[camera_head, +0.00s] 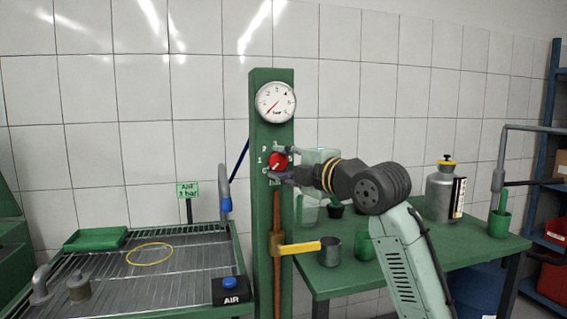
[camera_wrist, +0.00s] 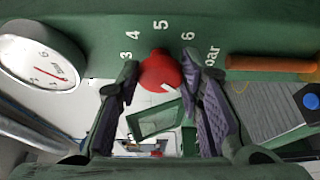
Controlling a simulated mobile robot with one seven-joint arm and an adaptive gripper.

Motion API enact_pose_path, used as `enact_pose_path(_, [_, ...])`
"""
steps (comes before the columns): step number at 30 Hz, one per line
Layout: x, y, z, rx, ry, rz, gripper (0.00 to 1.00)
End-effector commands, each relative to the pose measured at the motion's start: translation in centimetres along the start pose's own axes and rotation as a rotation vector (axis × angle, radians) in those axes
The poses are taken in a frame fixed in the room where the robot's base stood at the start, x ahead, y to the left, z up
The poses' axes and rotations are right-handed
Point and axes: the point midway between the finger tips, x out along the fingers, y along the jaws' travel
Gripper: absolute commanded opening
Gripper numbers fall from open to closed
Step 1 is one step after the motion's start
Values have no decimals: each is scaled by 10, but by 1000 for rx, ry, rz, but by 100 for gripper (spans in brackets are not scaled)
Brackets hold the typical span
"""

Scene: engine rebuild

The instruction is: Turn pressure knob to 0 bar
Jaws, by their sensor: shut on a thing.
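The red pressure knob (camera_head: 278,162) sits on the green post (camera_head: 262,205), below the round gauge (camera_head: 276,102). My gripper (camera_head: 283,164) reaches it from the right, with one finger above and one below. In the wrist view the fingers (camera_wrist: 161,66) stand on both sides of the knob (camera_wrist: 158,70), shut on it. The knob's white mark points to the lower left in the head view, toward the 0. The gauge's red needle lies along a lower-left diagonal; its exact reading is too small to tell. The wrist view also shows the gauge (camera_wrist: 40,62).
A yellow lever (camera_head: 300,247) on a copper pipe sticks out below the knob. A grated bench (camera_head: 190,265) with an AIR button box (camera_head: 231,291) stands left. A green table (camera_head: 470,258) on the right holds a metal cup (camera_head: 331,252) and a silver canister (camera_head: 440,195).

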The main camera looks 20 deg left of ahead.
Motion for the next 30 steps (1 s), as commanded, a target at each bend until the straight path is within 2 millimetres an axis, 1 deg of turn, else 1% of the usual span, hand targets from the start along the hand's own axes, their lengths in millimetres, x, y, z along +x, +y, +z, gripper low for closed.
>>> enact_pose_path(7, [0,-1,0,-2,0,-2,6])
enact_pose_path(8, [0,-1,0,-2,0,-2,34])
enact_pose_path(16, [0,0,0,0,0,-1,52])
enact_pose_path(17, [0,0,0,0,0,-1,54])
enact_pose_path(26, [-1,0,0,0,-1,0,54])
enact_pose_path(30, [-13,0,1,1,-1,0,54])
